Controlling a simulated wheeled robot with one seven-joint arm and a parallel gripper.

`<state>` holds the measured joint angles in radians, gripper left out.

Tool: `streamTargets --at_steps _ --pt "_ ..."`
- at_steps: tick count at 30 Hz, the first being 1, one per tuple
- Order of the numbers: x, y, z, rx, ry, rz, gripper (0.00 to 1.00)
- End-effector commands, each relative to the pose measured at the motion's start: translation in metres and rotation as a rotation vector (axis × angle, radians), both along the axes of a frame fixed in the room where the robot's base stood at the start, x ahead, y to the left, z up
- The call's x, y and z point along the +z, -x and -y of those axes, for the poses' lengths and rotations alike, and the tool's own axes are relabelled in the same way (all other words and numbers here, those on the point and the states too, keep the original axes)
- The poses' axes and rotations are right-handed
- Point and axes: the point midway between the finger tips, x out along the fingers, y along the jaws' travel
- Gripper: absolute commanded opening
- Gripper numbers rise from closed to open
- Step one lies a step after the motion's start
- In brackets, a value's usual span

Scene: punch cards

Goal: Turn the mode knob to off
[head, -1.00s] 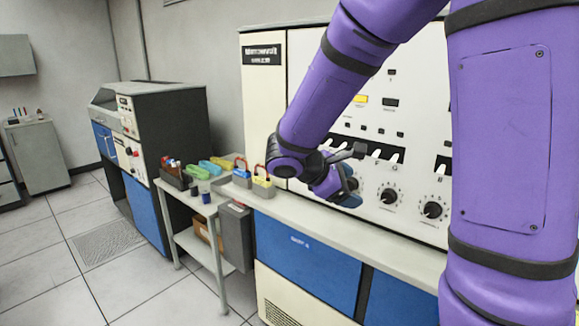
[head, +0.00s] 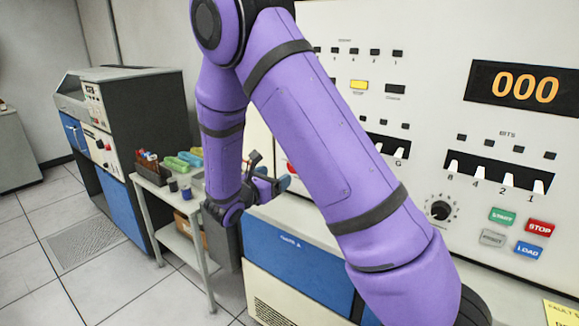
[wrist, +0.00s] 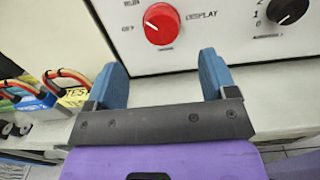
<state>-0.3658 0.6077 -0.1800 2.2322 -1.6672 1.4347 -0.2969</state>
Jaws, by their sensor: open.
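The red mode knob (wrist: 161,23) is on the white panel at the top middle of the wrist view. Labels around it read OFF at its left and DISPLAY at its right; a third label at upper left is partly legible. A pale mark shows on its face, but I cannot tell its exact setting. In the head view only a red sliver of the knob (head: 291,168) shows behind my arm. My gripper (wrist: 163,76) is open and empty, its two blue fingers apart and below the knob in the picture. It also shows in the head view (head: 276,183).
A black knob (wrist: 287,10) sits right of the red one. Labelled blocks with red cables (wrist: 65,90) stand on the counter at left. In the head view, coloured buttons (head: 515,231) and another black knob (head: 440,208) are on the panel at right.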

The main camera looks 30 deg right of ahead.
Motion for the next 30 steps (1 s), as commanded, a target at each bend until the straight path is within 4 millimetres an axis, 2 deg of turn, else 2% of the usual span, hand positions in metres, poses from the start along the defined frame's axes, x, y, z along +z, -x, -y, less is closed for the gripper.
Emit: streamTargets --at_steps 9,15,27,28,30 --pt "0.000 -0.019 0.054 -0.004 0.000 0.001 0.78" --pt "0.000 -0.026 0.074 -0.003 -0.001 0.001 0.78" --pt "0.000 -0.029 0.081 -0.001 -0.001 0.001 0.78" --pt "0.000 -0.029 0.081 -0.001 -0.001 0.001 0.76" --pt "0.000 -0.029 0.081 -0.001 -0.001 0.001 0.60"
